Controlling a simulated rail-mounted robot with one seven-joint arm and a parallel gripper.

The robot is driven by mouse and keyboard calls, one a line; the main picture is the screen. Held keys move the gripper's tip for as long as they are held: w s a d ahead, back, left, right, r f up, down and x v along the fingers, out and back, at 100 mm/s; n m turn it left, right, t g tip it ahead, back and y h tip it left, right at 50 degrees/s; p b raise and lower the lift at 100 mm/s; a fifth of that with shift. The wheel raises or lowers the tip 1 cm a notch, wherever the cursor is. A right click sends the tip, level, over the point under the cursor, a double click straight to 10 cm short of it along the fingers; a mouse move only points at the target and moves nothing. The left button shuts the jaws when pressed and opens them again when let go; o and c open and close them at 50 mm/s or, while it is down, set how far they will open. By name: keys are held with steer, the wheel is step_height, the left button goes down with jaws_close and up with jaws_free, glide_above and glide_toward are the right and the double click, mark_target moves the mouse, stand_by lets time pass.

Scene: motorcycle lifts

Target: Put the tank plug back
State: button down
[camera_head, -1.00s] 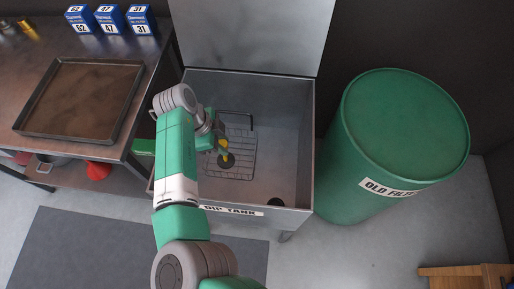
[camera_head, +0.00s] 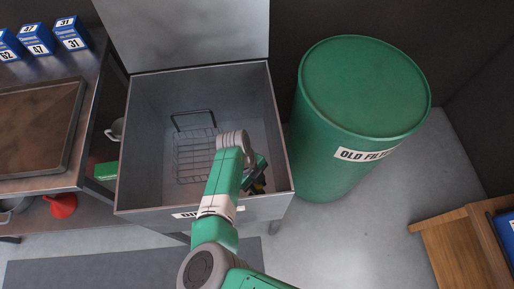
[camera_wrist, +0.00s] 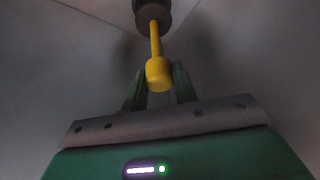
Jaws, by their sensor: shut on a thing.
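The tank plug (camera_wrist: 156,45) has a yellow knob and stem with a dark round stopper at its far end. In the wrist view my gripper (camera_wrist: 158,82) is shut on the yellow knob, and the stopper points away from me. In the head view my gripper (camera_head: 256,178) is low inside the grey dip tank (camera_head: 145,130), near its front right corner. The drain hole is not visible now; my arm and the tank's front wall cover that area. I cannot tell whether the stopper touches the floor.
A wire basket (camera_head: 190,155) lies on the tank floor, left of my arm. The tank lid (camera_head: 190,30) stands open behind. A green drum (camera_head: 345,125) is close on the right. A workbench with a tray (camera_head: 35,130) is on the left.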

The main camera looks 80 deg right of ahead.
step_height(320, 180, down, 4)
steer(key=shift+f+b, duration=0.1)
steer(key=shift+b, duration=0.8)
steer(key=shift+w+r, duration=0.1)
steer(key=shift+r, duration=0.1)
steer(key=shift+f, duration=0.15)
steer(key=c, duration=1.1)
jaws_free()
steer(key=p+v, duration=0.3)
steer(key=v, duration=0.9)
steer(key=shift+p, duration=0.3)
